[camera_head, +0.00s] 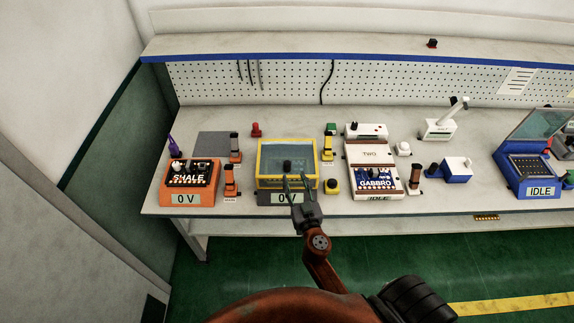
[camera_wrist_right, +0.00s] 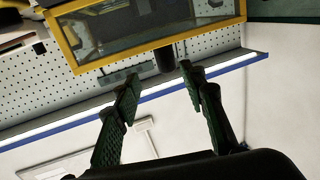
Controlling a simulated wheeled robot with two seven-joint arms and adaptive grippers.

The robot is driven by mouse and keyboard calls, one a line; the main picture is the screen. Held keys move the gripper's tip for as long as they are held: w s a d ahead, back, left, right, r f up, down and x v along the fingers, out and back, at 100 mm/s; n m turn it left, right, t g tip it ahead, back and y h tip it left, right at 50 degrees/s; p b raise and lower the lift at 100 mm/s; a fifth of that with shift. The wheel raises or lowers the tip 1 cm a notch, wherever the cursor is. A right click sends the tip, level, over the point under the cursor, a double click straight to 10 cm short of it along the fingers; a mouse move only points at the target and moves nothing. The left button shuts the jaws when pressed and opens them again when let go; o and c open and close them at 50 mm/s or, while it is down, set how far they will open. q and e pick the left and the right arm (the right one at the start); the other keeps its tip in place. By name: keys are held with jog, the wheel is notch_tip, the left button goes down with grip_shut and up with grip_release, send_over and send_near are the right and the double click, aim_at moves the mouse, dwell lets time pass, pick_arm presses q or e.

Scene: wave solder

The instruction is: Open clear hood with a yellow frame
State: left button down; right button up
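The clear hood with a yellow frame (camera_head: 287,141) sits lowered over a unit near the middle of the bench, with a "0 V" label on its front. A black knob (camera_head: 287,165) stands out from the hood's near side. My right gripper (camera_head: 295,178) is open at the hood's front, its fingertips close to the knob. In the right wrist view the yellow frame (camera_wrist_right: 120,57) crosses the top. The knob (camera_wrist_right: 165,58) shows between and beyond the open fingers (camera_wrist_right: 157,78); contact cannot be told. My left gripper is not in view.
An orange "SHALE" unit (camera_head: 190,174) stands left of the hood and a white "GABBRO" unit (camera_head: 357,157) right of it. Yellow-based (camera_head: 327,152) and orange-based (camera_head: 231,181) switches flank it. A blue unit (camera_head: 523,174) with a raised clear cover is far right.

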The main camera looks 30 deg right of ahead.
aim_at(288, 167)
jog(key=shift+y, duration=0.3)
jog(key=x, duration=0.2)
jog(key=p+x, duration=0.1)
jog(key=x, duration=0.3)
jog(key=shift+w+a+r, duration=0.2)
jog(key=shift+w+a, duration=0.15)
jog(key=shift+p+x, duration=0.35)
jog(key=shift+x, duration=0.4)
jog(key=shift+c, duration=0.2)
grip_shut()
